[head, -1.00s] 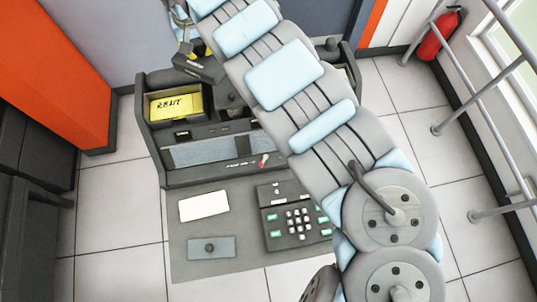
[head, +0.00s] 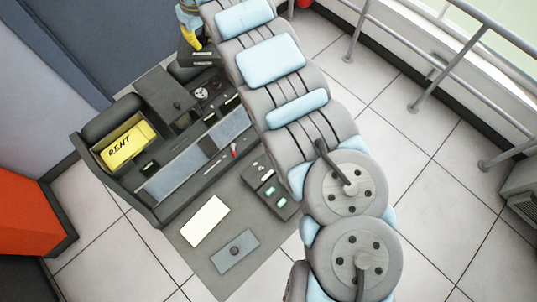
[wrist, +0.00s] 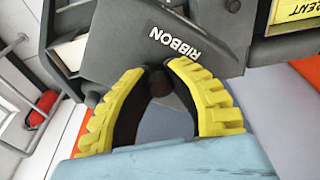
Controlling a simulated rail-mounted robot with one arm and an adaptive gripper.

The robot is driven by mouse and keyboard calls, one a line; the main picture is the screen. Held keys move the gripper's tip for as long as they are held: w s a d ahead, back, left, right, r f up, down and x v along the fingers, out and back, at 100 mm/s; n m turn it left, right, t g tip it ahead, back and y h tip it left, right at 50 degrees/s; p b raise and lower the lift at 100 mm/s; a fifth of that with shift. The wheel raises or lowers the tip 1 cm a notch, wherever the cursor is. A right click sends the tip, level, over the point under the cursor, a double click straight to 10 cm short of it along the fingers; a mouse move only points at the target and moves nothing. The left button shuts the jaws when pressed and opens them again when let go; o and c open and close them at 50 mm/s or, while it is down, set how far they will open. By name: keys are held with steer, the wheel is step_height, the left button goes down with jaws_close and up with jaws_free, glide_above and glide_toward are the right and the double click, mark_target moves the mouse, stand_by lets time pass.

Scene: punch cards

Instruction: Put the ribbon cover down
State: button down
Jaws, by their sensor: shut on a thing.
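The ribbon cover (wrist: 165,45) is a dark grey plate marked RIBBON, with a small dark knob. In the wrist view my gripper (wrist: 165,82) has its yellow fingers closed around the knob. In the head view the cover (head: 200,56) hangs below my gripper (head: 193,38) near the console's far end. My arm hides part of that area. The console (head: 160,213) has an uncovered bay with a light round reel (head: 201,93). I cannot tell whether the cover touches anything.
The desk front holds a white card (head: 204,221), a grey knobbed plate (head: 234,251) and a keypad (head: 270,188) partly behind my arm. Railings (head: 440,70) stand at right.

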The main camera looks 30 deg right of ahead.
steer(key=s+d+f+n, duration=0.2)
steer(key=s+d+f, duration=0.2)
steer(key=d+f, duration=0.45)
steer(key=s+d+f+n, duration=0.2)
steer(key=s+d+f, duration=0.3)
steer(key=d+f, duration=0.3)
steer(key=s+d+f+n, duration=0.1)
steer(key=s+d+f, duration=0.2)
steer(key=s+f, duration=0.3)
steer(key=s+d+f+n+y, duration=0.1)
steer(key=s+d+f+n, duration=0.2)
steer(key=s, duration=0.5)
steer(key=s+d+f, duration=0.4)
steer(key=s+f, duration=0.1)
steer(key=s, duration=0.2)
steer(key=shift+n+g, duration=0.3)
steer(key=shift+g, duration=0.1)
steer(key=w+d+f+b, duration=0.1)
steer(key=w+f+b, duration=0.2)
steer(key=w+b, duration=0.1)
steer(key=w+d+f+b, duration=0.1)
steer(key=w+f+b, duration=0.1)
steer(key=w+b, duration=0.3)
steer(key=w+f+b, duration=0.3)
steer(key=w+b, duration=0.1)
steer(key=b, duration=0.3)
steer(key=shift+w+d+f+b, duration=0.15)
steer(key=shift+d+f+b, duration=0.15)
steer(key=shift+d+b, duration=0.1)
steer(key=shift+f, duration=0.25)
